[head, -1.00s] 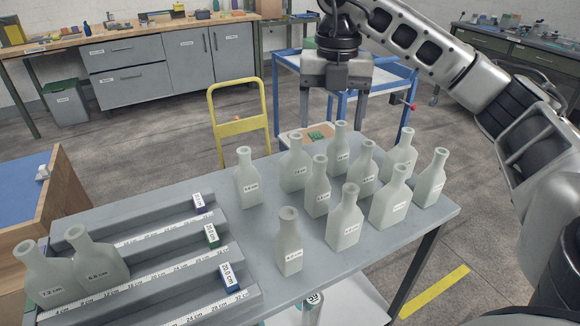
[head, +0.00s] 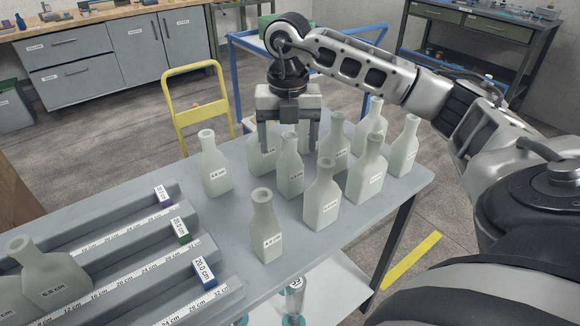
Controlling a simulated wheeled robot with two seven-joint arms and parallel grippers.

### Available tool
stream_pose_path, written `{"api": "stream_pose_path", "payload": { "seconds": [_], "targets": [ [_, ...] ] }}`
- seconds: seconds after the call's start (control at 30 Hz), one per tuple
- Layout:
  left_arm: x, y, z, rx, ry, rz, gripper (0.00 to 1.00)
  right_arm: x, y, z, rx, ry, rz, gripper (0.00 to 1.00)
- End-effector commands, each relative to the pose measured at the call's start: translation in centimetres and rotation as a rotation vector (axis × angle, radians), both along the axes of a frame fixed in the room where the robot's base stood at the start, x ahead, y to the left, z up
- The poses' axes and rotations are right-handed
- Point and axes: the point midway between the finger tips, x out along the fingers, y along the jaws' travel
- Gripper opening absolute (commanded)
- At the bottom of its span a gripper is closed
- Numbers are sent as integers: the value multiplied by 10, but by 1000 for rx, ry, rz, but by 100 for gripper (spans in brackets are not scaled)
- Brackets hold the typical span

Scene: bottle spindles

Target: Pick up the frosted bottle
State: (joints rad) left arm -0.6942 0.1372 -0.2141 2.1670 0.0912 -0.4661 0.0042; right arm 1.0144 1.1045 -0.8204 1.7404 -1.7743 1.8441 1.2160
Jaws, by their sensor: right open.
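Several frosted, pale grey-green bottles with size labels stand upright on the grey table (head: 330,232). My right gripper (head: 288,146) is open and points down over the back of the group. Its two fingers show on either side of the neck of one frosted bottle (head: 290,172); I cannot tell whether that neck is between them or nearer to me. Another bottle (head: 262,158) is partly hidden behind the left finger. Others stand at the left (head: 214,170), front (head: 266,232), middle (head: 322,198) and right (head: 403,150). My left gripper is not in view.
A grey slotted rack (head: 120,255) with scales and coloured stops is at the left, with two bottles (head: 52,278) lying or leaning in it. A yellow chair-like frame (head: 201,98) and a blue-framed cart (head: 238,82) stand behind the table. Bottles stand close around the gripper.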

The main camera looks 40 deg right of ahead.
Motion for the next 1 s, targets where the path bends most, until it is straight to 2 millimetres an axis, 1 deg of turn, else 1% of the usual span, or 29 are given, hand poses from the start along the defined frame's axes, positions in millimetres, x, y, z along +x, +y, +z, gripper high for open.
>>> {"api": "stream_pose_path", "payload": {
  "seconds": [0.03,0.1,0.2,0.3,0.5,0.53,0.57,0.6,0.67,0.7,1.0],
  "targets": [
    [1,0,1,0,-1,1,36,-4,-1,-9,-3,6,0,74],
    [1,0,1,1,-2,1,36,-8,-1,-20,-3,6,-1,74],
    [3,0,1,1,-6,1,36,-6,-1,-32,-2,3,0,74],
    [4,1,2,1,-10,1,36,-6,-1,-37,-1,2,0,74],
    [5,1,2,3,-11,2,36,-6,-1,-38,-1,1,0,74],
    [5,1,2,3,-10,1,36,-6,-1,-38,-1,1,0,69],
    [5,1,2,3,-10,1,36,-6,-1,-38,-1,1,0,60],
    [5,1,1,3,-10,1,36,-6,-1,-38,-1,1,0,49],
    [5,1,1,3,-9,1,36,-6,-1,-38,-1,1,0,33],
    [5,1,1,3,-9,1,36,-6,-1,-38,-1,1,0,22],
    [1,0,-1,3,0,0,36,-5,-1,-36,-1,-1,0,21]
  ]
}}
